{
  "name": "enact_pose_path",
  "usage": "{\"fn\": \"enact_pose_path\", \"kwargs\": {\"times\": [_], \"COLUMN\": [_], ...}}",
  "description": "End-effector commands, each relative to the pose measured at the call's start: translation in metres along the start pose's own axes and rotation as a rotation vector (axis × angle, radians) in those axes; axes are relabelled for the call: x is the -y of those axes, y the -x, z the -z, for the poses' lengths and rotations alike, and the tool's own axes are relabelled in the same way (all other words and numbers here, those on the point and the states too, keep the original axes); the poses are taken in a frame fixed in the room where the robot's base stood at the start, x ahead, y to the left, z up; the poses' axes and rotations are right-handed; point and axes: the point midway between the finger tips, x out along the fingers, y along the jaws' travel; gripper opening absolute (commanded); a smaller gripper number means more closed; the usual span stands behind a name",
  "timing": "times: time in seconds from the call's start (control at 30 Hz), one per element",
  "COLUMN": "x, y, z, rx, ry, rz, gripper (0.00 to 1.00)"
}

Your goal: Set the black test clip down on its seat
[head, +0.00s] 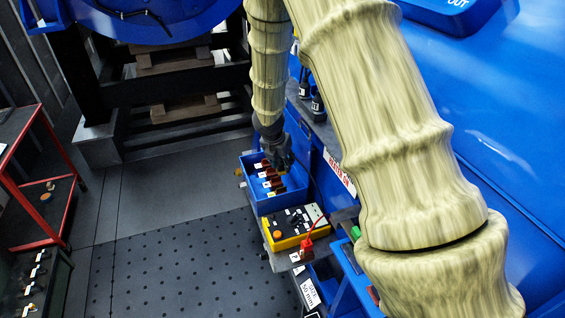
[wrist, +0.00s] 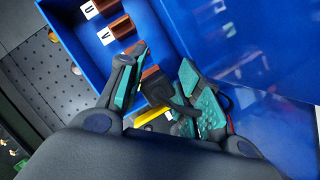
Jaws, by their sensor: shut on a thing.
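My gripper (head: 275,147) is low over the blue terminal box in the head view, pointing down. In the wrist view my gripper (wrist: 166,88) has its teal-padded fingers on both sides of the black test clip (wrist: 178,98), shut on it. A yellow piece (wrist: 146,117) shows below the clip.
A blue wall rises at right.

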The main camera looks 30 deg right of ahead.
Motion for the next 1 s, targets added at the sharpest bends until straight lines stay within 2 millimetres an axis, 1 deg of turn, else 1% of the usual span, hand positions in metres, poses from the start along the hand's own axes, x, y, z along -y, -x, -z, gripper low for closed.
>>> {"fn": "enact_pose_path", "kwargs": {"times": [0.03,0.6,0.8,1.0], "x": [0.000,0.000,0.000,0.000], "y": [-0.007,-0.046,-0.053,-0.054], "z": [0.003,0.019,0.022,0.022], "rx": [-0.001,0.000,0.000,0.000], "ry": [0.001,0.000,0.001,0.001], "rz": [0.001,0.000,0.000,0.000], "gripper": [0.10,0.10,0.10,0.10]}}
